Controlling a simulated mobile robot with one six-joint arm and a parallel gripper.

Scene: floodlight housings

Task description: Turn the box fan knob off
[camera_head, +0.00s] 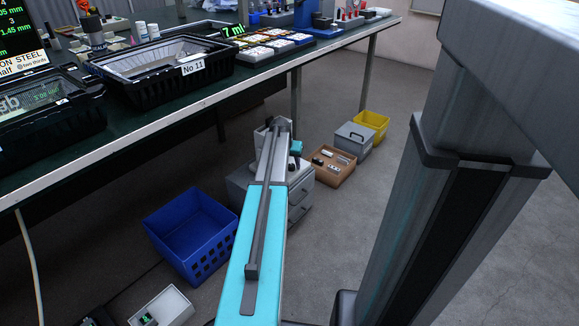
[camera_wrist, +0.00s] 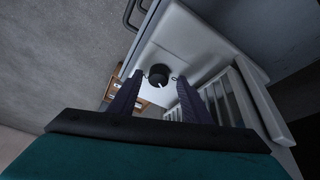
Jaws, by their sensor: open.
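The black round knob (camera_wrist: 158,72) sits on a pale panel of the box fan (camera_wrist: 192,42) in the wrist view. A white mark on the knob's face points toward the bottom of the picture, slightly right. Pale slats of the fan show at the right. My gripper (camera_wrist: 160,79) is open, with one dark finger on each side of the knob. I cannot tell whether the fingers touch it. In the head view my arm covers most of this area, and the knob and fingertips are hidden.
A grey drawer unit (camera_head: 299,197) stands behind my arm. A blue crate (camera_head: 186,254), a brown box (camera_head: 333,176), a grey case (camera_head: 355,136) and a yellow bin (camera_head: 373,119) stand on the floor. The long workbench (camera_head: 150,119) runs above at left. The floor at right is bare.

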